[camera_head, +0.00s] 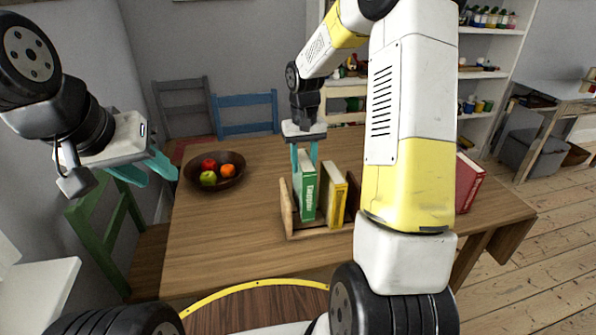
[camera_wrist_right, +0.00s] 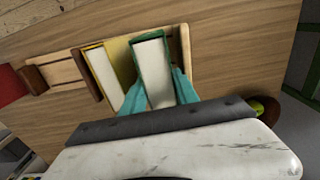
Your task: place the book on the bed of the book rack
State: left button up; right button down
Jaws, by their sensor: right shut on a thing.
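The green book (camera_head: 307,187) stands upright in the left part of the wooden book rack (camera_head: 287,207), beside a yellow book (camera_head: 334,194). My right gripper (camera_head: 304,150) is above the rack, with its teal fingers shut on the top of the green book. In the right wrist view the green book (camera_wrist_right: 153,67) lies between the two fingers, next to the yellow book (camera_wrist_right: 104,73). I cannot tell whether its base touches the rack bed. A red book (camera_head: 468,182) is on the table right of the rack, partly behind my arm. My left gripper (camera_head: 150,172) is open and empty at the left.
A dark bowl (camera_head: 233,181) with apples and an orange stands on the table (camera_head: 215,240) left of the rack. A green chair (camera_head: 92,225), a grey chair (camera_head: 184,100) and a blue chair (camera_head: 246,113) surround it. The table's front left is clear.

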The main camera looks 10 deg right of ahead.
jog(key=shift+f, duration=2.65)
jog(key=c, duration=0.9)
grip_release()
notch_tip(320, 180, up, 12)
jog(key=shift+s+r, duration=0.1)
jog(key=shift+r, duration=0.05)
jog(key=s+r+t, duration=0.2)
jog(key=s+r, duration=0.1)
jog(key=s, duration=0.5)
jog(key=s+a+r+t+y, duration=0.1)
jog(key=s+r, duration=0.3)
jog(key=s, duration=0.4)
jog(key=s+a+r+t+y, duration=0.1)
jog(key=s+r+t, duration=0.2)
jog(key=s, duration=0.5)
jog(key=shift+s+a+r, duration=0.1)
jog(key=shift+r, duration=0.4)
